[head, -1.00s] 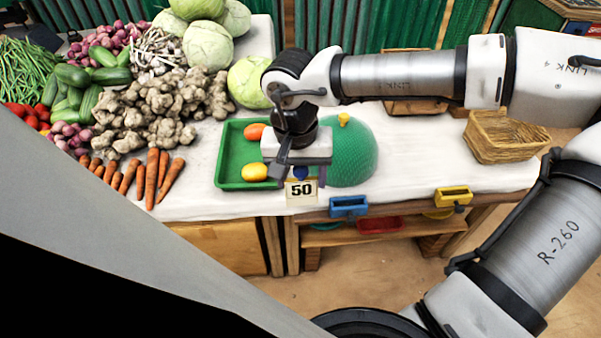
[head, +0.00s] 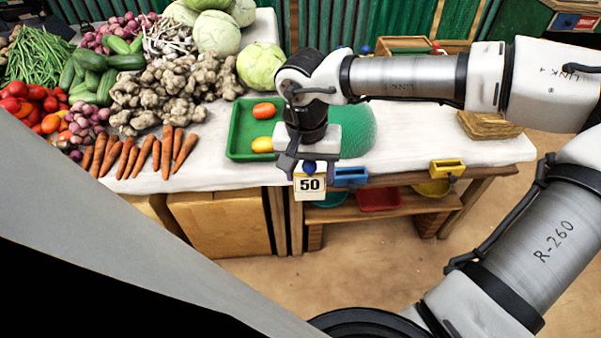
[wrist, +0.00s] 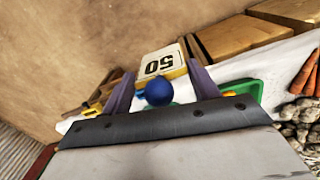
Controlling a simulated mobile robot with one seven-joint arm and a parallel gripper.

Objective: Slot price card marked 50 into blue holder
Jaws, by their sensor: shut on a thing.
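The price card marked 50 (head: 310,185) hangs upright below my gripper (head: 309,170), in front of the table's front edge. My gripper is shut on the card's blue knob (wrist: 158,92); in the wrist view the card (wrist: 161,64) shows beyond the knob, its number upside down. The blue holder (head: 351,177) is fixed at the table's front edge, just right of the card in the head view. The card is outside the holder; whether they touch I cannot tell.
A yellow holder (head: 447,169) sits farther right on the same edge. A green tray (head: 238,140) with an orange and a yellow item lies behind my gripper. Red (head: 379,199) and yellow bins stand on the shelf below. Vegetables crowd the table's left.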

